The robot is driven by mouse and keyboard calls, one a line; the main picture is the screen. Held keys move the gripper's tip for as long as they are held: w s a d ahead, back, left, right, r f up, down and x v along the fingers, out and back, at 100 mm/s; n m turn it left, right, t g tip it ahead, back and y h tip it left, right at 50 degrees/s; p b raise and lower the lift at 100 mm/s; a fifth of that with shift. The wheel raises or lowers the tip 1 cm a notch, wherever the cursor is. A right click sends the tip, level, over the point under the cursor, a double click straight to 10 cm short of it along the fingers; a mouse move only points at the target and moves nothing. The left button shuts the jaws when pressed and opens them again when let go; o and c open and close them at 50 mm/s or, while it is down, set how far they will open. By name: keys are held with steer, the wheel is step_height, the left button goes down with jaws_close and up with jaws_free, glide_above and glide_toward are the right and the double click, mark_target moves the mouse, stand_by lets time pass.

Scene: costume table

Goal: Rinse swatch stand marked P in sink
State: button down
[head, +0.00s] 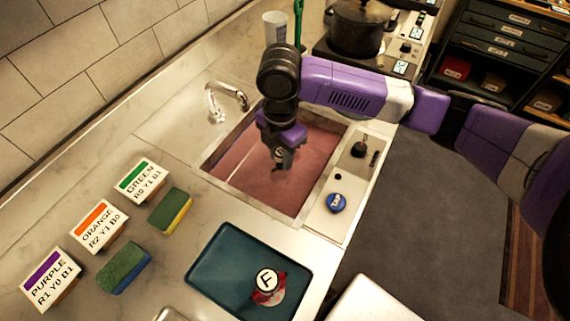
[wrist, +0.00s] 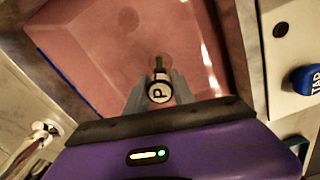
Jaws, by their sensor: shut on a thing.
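My gripper (wrist: 154,98) is shut on the swatch stand marked P (wrist: 160,92), whose round white top with a black P shows between the fingers in the wrist view. In the head view my gripper (head: 281,160) hangs over the pinkish sink (head: 240,166), and the stand is mostly hidden by the fingers. The sink's faucet (head: 226,92) stands at its back left edge. A blue tap button (head: 336,203) sits on the panel right of the sink and also shows in the wrist view (wrist: 306,80). I cannot tell whether water runs.
A teal tray (head: 222,272) in front of the sink holds a stand marked F (head: 267,283). Two sponges (head: 170,211) and the labelled GREEN, ORANGE and PURPLE boxes (head: 98,226) stand on the left counter. A pot (head: 356,27) and a white cup (head: 275,30) are at the back.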

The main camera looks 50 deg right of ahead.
steer(key=shift+a, duration=0.2)
steer(key=shift+d, duration=0.1)
steer(key=shift+w+d+b, duration=0.2)
steer(key=shift+d, duration=0.85)
steer(key=shift+w+d+b, duration=0.15)
steer(key=shift+w+d, duration=0.05)
steer(key=shift+d, duration=0.85)
steer(key=shift+s+a+p, duration=0.25)
steer(key=shift+a+p, duration=0.1)
steer(key=shift+a, duration=0.75)
steer(key=shift+s+a+p, duration=0.2)
steer(key=shift+a+p, duration=0.1)
steer(key=shift+a, duration=0.8)
steer(key=shift+w+d+b, duration=0.2)
steer(key=shift+w+d, duration=0.05)
steer(key=shift+d, duration=0.85)
steer(key=shift+w+d+b, duration=0.2)
steer(key=shift+d, duration=0.9)
steer(key=shift+r, duration=0.1)
